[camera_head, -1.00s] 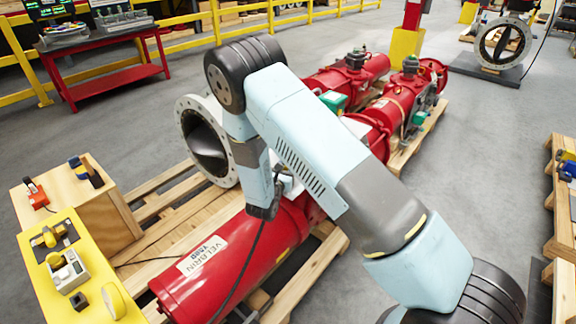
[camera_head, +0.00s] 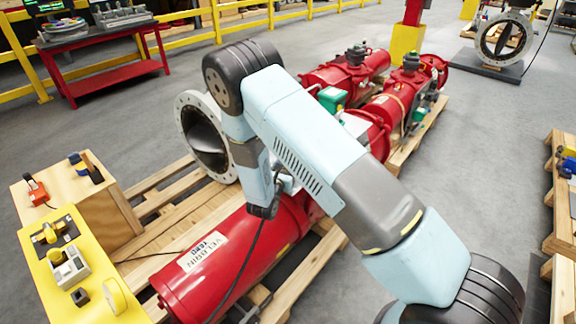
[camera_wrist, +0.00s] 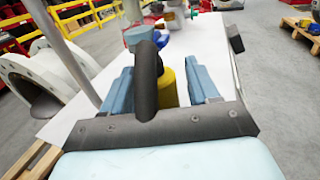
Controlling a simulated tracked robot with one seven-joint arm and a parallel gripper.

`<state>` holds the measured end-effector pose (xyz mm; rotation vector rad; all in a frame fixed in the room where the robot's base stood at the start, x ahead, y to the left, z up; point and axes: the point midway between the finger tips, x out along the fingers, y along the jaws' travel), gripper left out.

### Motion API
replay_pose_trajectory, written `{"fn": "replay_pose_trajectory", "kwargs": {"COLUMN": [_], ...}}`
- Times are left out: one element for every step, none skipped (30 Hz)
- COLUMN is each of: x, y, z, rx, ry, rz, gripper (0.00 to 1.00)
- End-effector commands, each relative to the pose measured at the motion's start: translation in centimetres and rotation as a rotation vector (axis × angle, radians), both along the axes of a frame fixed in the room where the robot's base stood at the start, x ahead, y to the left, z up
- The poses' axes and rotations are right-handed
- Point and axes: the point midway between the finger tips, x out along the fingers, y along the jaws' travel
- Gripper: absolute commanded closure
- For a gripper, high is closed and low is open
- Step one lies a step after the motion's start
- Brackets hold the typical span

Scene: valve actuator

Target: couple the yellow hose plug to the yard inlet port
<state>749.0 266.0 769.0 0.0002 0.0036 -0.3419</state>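In the wrist view a yellow cylindrical part (camera_wrist: 168,88), which looks like the hose plug, stands between the two blue-grey fingers of my gripper (camera_wrist: 161,72). A thick black hose (camera_wrist: 146,75) arches up beside it, partly covering it. A pale gap shows between the yellow part and the right finger; the left side is hidden by the hose, so I cannot tell whether the fingers touch it. Small red, blue and brass-coloured fittings (camera_wrist: 162,38) show beyond; which is the yard inlet port is unclear. In the head view my arm hides the gripper and plug.
A white surface (camera_wrist: 85,95) lies around the fingers. A large flanged ring (camera_head: 207,136) and red actuator cylinder (camera_head: 235,250) rest on the wooden pallet. A yellow-topped bench (camera_head: 45,285) with fittings stands left.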

Motion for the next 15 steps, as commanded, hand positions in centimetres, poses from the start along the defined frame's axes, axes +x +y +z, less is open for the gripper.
{"fn": "replay_pose_trajectory", "kwargs": {"x": [0.0,0.0,0.0,0.0,0.0,0.0,0.0,0.0,0.0,-0.1,-0.2,-0.4,-0.6,-0.9,-1.4], "y": [0.0,0.0,0.0,0.0,0.0,0.0,0.0,0.0,0.0,0.0,0.1,0.2,0.3,0.4,0.6], "z": [0.0,0.0,0.0,0.0,0.0,0.0,0.0,0.0,0.0,0.0,0.0,0.0,0.0,0.0,-0.1], "rx": [0.0,0.0,0.0,0.0,0.0,0.0,0.0,0.0,0.0,0.0,0.0,0.0,0.0,0.001,0.001], "ry": [0.0,0.0,0.0,0.0,0.0,0.0,0.0,0.001,0.001,0.001,0.001,0.001,0.001,0.002,0.002], "rz": [0.0,0.0,0.0,0.0,0.0,0.0,0.0,0.0,0.0,0.0,0.0,0.001,0.0,0.001,0.002], "gripper": [0.35,0.32,0.32,0.32,0.32,0.32,0.32,0.32,0.32,0.32,0.32,0.32,0.32,0.32,0.32]}}
